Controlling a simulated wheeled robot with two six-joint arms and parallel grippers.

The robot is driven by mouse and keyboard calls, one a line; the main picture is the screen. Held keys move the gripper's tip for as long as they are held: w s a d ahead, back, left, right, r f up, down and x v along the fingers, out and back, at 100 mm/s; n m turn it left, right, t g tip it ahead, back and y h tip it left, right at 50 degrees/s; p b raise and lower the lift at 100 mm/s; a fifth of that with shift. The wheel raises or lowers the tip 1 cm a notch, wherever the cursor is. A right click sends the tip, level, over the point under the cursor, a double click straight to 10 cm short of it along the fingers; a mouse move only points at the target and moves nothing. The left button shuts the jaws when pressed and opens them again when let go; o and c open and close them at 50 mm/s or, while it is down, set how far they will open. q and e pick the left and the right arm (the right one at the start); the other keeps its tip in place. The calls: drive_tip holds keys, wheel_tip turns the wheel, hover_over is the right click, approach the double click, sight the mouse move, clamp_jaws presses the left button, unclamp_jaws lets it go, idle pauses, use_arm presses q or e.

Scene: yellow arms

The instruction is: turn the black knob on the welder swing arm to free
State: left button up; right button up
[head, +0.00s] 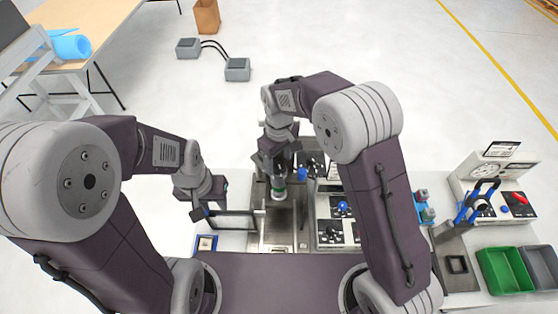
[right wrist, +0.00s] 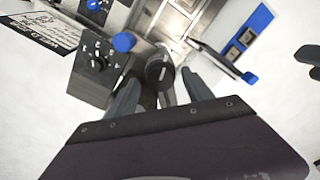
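A round black knob (right wrist: 160,72) with a pale mark on its face shows in the right wrist view. My right gripper (right wrist: 162,90) is open, with one finger on each side of this knob; I cannot tell whether they touch it. A second black knob (right wrist: 98,64) with a printed scale sits on a dark box to the left. A blue knob (right wrist: 124,42) is just above. In the head view my right gripper (head: 280,165) hangs over the metal fixture (head: 280,235), its fingers mostly hidden. My left gripper (head: 203,208) is left of the fixture; its fingers are unclear.
A dark framed panel (head: 236,221) with blue ends stands beside my left gripper. A control panel (head: 338,233) with knobs is right of the fixture. Farther right are a green bin (head: 502,270), a grey bin (head: 543,266) and a blue-handled clamp (head: 480,196).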

sight(279, 164)
drive_tip(key=shift+r+b, duration=0.2)
drive_tip(key=shift+b, duration=0.1)
wheel_tip(279, 164, up, 8)
drive_tip(key=shift+f+b, duration=0.1)
drive_tip(key=shift+b, duration=1.15)
drive_tip(key=shift+r, duration=0.4)
